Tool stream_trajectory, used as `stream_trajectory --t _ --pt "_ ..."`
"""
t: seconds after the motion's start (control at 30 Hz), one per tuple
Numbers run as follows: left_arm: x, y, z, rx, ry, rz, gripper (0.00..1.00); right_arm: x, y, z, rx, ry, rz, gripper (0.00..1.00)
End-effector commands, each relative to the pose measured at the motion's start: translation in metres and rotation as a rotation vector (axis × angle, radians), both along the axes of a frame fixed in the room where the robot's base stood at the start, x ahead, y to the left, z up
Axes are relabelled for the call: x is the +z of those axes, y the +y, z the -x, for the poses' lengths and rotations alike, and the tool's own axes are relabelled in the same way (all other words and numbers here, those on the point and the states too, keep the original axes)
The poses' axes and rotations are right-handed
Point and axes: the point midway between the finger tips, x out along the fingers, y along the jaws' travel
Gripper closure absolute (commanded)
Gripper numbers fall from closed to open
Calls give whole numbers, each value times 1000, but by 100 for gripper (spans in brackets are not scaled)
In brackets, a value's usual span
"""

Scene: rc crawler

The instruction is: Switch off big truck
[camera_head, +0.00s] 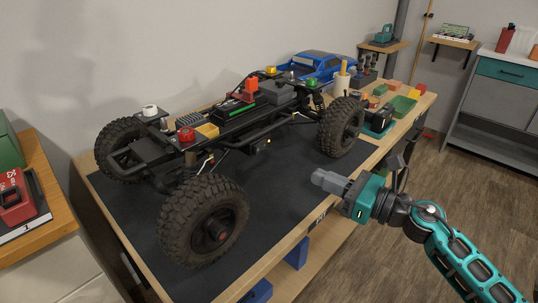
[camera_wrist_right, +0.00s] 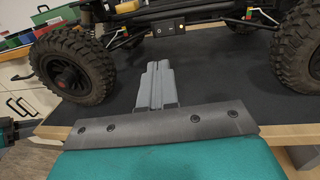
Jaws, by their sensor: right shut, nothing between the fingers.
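The big truck is a bare black crawler chassis (camera_head: 240,120) with large knobby tyres, standing on a dark mat on the workbench. On its near side, between the wheels, is a small black box (camera_head: 262,146) with a tiny orange glow. The right wrist view shows what looks like this box (camera_wrist_right: 168,28) with a small switch-like part on its face, just beyond my fingertips. My right gripper (camera_head: 328,181) is shut and empty, apart from the truck near the bench's front edge. Its closed grey fingers point at the box in the wrist view (camera_wrist_right: 157,80). My left gripper is not in view.
The dark mat (camera_head: 285,190) is clear between truck and gripper. A side table with a red item (camera_head: 14,200) stands at left.

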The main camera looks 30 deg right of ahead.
Motion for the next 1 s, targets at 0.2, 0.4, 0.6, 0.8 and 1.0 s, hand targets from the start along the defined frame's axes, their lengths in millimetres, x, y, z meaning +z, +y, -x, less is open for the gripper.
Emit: stream_trajectory --t 0.2,0.4,0.6,0.8,1.0 --pt "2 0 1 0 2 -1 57 2 7 -14 0 -2 -1 100" --pt "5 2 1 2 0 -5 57 3 22 -46 0 -2 -2 100" --pt "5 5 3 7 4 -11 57 3 38 -79 0 -2 -4 100" --pt "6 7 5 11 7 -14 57 2 53 -107 -1 -1 -4 100" --pt "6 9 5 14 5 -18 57 0 60 -123 -1 1 -4 100"
